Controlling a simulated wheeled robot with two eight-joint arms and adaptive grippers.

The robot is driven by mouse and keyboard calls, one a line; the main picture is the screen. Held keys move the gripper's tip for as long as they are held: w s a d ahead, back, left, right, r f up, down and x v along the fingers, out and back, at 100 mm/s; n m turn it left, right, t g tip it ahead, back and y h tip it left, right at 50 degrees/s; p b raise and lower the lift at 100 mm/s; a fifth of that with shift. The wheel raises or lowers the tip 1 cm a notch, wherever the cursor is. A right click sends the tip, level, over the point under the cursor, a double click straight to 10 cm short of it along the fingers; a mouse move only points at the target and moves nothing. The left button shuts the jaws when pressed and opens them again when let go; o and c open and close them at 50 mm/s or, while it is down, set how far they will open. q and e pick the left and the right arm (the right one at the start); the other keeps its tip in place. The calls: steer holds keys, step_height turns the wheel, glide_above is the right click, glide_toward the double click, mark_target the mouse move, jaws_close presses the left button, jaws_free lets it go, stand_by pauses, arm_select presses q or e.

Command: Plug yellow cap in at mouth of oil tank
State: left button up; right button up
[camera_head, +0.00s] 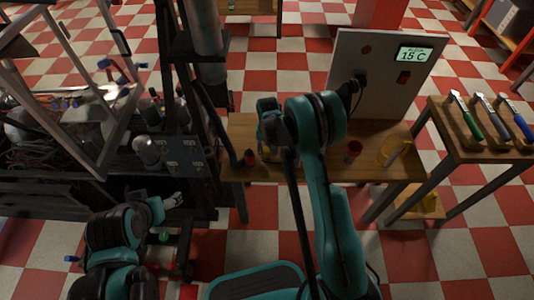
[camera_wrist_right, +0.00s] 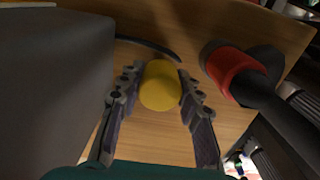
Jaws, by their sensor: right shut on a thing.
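The yellow cap (camera_wrist_right: 160,86) sits between the two fingers of my right gripper (camera_wrist_right: 158,98), which is shut on it above the wooden table. In the head view my right gripper (camera_head: 268,150) is at the table's left part, mostly hidden behind my own wrist, with only a bit of yellow showing. My left gripper (camera_head: 173,200) is low at the left, apart from the table; its fingers are too small and dark to read. I cannot pick out the oil tank or its mouth for certain.
A black object with a red ring (camera_wrist_right: 232,70) is right of the cap; it stands near the table's left edge (camera_head: 249,158). A grey panel box (camera_head: 385,75) stands at the back. A red cup (camera_head: 353,150) and a yellow holder (camera_head: 393,152) are to the right on the table.

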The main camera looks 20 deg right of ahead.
steer(key=shift+r+p, duration=1.25)
steer(key=shift+r, duration=1.2)
steer(key=shift+f, duration=0.1)
